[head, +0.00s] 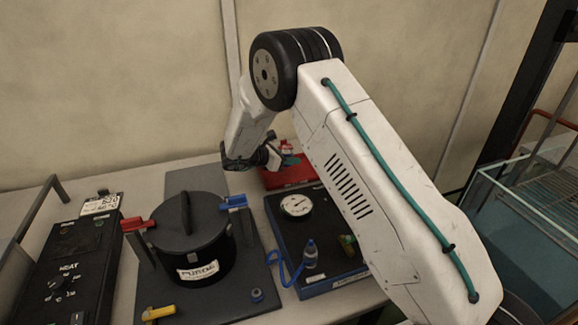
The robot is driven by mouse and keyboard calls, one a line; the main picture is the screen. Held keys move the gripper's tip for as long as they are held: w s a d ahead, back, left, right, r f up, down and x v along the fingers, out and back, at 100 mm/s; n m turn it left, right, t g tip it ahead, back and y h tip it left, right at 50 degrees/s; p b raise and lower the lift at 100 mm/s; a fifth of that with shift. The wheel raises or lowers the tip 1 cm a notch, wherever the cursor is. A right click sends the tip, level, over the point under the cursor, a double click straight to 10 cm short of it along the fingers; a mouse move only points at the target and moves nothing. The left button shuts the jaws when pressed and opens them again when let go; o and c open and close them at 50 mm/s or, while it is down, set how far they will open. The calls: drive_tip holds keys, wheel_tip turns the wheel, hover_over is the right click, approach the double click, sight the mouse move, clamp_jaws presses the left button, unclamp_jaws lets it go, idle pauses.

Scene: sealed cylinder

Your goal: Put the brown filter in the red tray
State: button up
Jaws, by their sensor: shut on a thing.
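The red tray (291,178) stands at the back of the bench, right of centre, partly covered by my arm. My gripper (273,158) is at the tray's left end, in front of or above it; I cannot tell the exact height. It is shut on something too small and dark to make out. I cannot pick out the brown filter anywhere in the head view.
A black lidded pot (190,250) with red and blue clamps stands on a dark plate. Right of it is a black panel with a round gauge (297,204) and small bottle (310,252). A heater box (72,268) is at left, a glass tank (520,215) at right.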

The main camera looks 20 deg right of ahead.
sight(289, 171)
drive_tip(key=shift+f, duration=1.55)
drive_tip(key=shift+f, duration=0.2)
drive_tip(key=o, duration=1)
drive_tip(key=shift+c, duration=0.2)
drive_tip(key=shift+r, duration=0.2)
drive_tip(key=shift+a+r, duration=0.15)
drive_tip(key=shift+a, duration=0.15)
drive_tip(key=v, duration=1.1)
drive_tip(key=shift+a+r, duration=0.1)
drive_tip(key=shift+a, duration=0.05)
